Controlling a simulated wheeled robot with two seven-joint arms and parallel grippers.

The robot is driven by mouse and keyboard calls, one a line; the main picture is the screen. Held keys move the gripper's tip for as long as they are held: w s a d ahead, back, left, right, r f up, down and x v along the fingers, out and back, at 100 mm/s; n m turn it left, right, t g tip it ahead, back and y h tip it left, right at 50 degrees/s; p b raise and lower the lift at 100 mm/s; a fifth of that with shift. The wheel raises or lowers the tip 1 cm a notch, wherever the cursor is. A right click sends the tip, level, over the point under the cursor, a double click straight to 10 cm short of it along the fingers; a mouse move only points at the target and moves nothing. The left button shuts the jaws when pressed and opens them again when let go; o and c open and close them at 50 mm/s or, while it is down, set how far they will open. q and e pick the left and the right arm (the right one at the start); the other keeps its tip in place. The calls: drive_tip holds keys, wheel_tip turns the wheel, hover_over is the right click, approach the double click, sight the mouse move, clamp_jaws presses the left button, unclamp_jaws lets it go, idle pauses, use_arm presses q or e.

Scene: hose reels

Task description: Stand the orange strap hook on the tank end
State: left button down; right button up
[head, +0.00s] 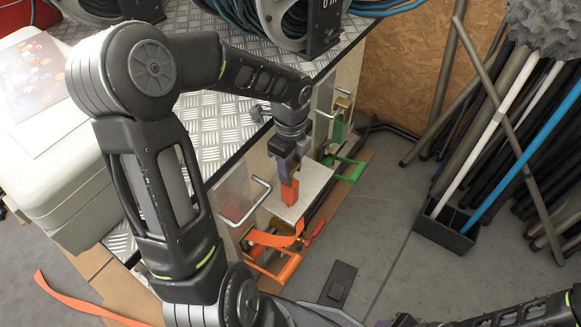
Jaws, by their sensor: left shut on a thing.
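My left gripper (288,166) points down beside the bench's side face. It is shut on an upright orange piece (289,191), which looks like the orange strap hook. The piece is in front of a pale flat plate (314,184); I cannot tell whether it touches it. An orange strap (272,239) curls just below, beside an orange handle (277,268). I cannot clearly make out which surface is the tank end. My right arm (520,312) enters at the bottom right; its gripper is partly seen at the bottom edge and its jaws are unclear.
Hose reels (283,20) stand on the chequered metal bench top (205,145). Poles stand in a black holder (445,232) at right. Grey floor between is mostly clear.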

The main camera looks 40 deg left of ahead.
use_arm(q)
drive_tip(key=shift+f, duration=0.1)
drive_tip(key=c, duration=0.8)
unclamp_jaws()
drive_tip(key=shift+c, duration=0.2)
wheel_tip(320, 180, up, 12)
drive_tip(key=p, duration=0.3)
drive_tip(key=shift+r+p, duration=0.2)
drive_tip(key=shift+p, duration=0.15)
